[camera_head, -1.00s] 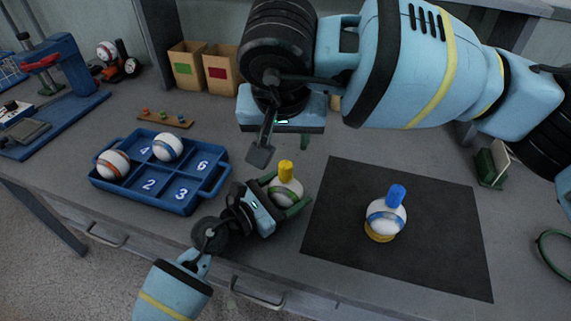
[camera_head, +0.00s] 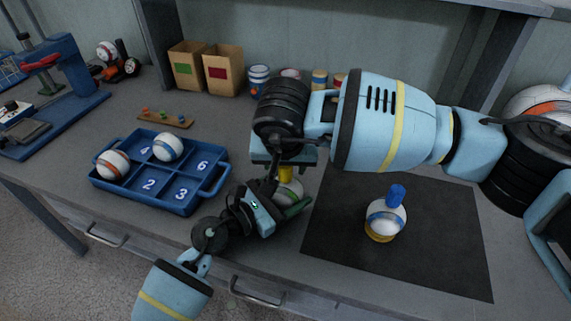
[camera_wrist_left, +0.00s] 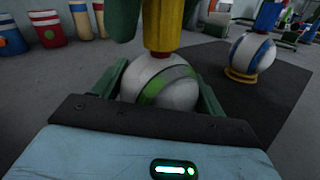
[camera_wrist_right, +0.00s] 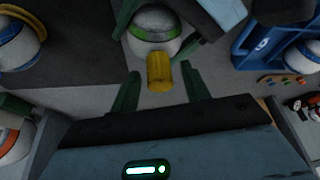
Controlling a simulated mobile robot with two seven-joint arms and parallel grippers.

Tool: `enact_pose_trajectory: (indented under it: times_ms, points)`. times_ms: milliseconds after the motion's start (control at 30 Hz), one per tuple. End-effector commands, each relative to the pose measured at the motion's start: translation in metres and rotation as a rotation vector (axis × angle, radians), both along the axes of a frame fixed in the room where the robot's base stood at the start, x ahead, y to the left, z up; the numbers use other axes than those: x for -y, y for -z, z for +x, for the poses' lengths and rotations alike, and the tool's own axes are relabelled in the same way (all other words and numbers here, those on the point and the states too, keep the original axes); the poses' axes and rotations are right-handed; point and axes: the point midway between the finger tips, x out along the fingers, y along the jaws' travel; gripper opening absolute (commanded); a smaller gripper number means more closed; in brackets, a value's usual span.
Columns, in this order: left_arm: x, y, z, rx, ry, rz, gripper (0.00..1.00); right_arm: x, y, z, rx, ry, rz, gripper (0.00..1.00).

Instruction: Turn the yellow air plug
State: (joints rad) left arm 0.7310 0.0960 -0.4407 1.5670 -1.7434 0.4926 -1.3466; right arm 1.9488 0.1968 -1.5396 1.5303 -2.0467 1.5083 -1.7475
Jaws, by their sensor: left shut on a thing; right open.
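The yellow air plug (camera_head: 286,174) stands on top of a white ball with a green stripe (camera_head: 290,190). My left gripper (camera_wrist_left: 158,92) is shut on this ball, one green finger on each side. My right gripper (camera_wrist_right: 162,88) is above the ball with its fingers open. In the right wrist view the yellow plug (camera_wrist_right: 160,72) lies between the two green fingertips, with gaps at both sides. In the left wrist view the plug (camera_wrist_left: 163,26) shows upright on the ball, with green right fingers beside its top. In the head view my right arm hides part of the plug and ball.
A blue-striped ball with a blue plug (camera_head: 386,216) stands on a yellow ring on the black mat (camera_head: 450,250) at the right. A blue numbered tray (camera_head: 182,193) with two balls stands at the left. Boxes and cans line the back.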

Motion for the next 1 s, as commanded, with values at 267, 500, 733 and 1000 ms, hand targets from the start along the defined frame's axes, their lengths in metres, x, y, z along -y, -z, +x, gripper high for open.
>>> enact_pose_trajectory:
  times_ms: [267, 500, 733, 1000]
  points:
    - [-0.0001, 0.0005, -0.0001, -0.001, 0.000, 0.001, 0.48, -0.0001, 0.0023, 0.0007, -0.001, 0.000, 0.000, 0.46]
    - [-0.0001, 0.0005, -0.0001, -0.001, 0.000, 0.001, 0.48, 0.0000, 0.0020, 0.0006, -0.001, 0.000, 0.000, 0.19]
    - [-0.0001, 0.0005, -0.0001, -0.001, 0.000, 0.001, 0.48, 0.0001, 0.0019, 0.0007, -0.001, 0.001, 0.000, 0.01]
    - [-0.0003, 0.0006, 0.0000, -0.001, 0.000, 0.001, 0.48, 0.0001, 0.0016, 0.0010, -0.001, 0.064, -0.002, 0.01]
